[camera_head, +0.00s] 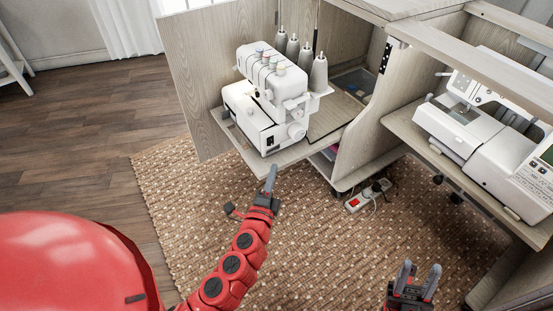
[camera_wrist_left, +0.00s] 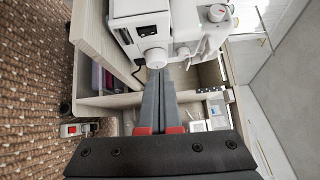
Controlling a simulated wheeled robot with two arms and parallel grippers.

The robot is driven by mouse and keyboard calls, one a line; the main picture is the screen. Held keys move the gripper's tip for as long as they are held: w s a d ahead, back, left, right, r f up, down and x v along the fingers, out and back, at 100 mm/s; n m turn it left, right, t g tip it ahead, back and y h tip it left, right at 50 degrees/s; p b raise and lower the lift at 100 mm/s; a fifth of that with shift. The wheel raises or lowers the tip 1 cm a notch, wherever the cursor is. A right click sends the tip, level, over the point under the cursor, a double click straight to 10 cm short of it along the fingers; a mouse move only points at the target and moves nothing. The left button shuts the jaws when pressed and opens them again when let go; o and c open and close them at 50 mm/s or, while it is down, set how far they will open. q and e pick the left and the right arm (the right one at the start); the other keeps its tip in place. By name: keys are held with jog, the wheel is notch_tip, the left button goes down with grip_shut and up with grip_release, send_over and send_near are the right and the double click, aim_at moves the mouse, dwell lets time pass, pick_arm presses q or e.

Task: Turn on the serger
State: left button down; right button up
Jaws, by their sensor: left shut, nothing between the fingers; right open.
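The white serger (camera_head: 268,105) stands on a pull-out shelf of the wooden cabinet in the head view, with thread cones behind it. A small black switch area (camera_head: 270,141) shows on its side near a round white handwheel (camera_head: 297,131). My left gripper (camera_head: 271,172) is shut and empty, pointing up just below the front edge of the serger's shelf in the picture. In the left wrist view, the shut fingers (camera_wrist_left: 160,75) point at the handwheel (camera_wrist_left: 155,58); whether they touch it I cannot tell. The dark switch (camera_wrist_left: 147,31) is beyond it. My right gripper (camera_head: 418,272) is open and empty.
A white sewing machine (camera_head: 490,130) sits on another cabinet shelf at right. A power strip with a red switch (camera_head: 356,203) lies on the woven rug (camera_head: 170,190). The cabinet door (camera_head: 190,85) stands open left of the serger. The rug before the serger is mostly clear.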

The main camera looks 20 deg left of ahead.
pick_arm(q)
jog(key=s, duration=0.2)
jog(key=shift+s+d+r, duration=0.1)
jog(key=shift+s+d, duration=0.05)
jog(key=shift+s, duration=0.15)
dwell(0.3)
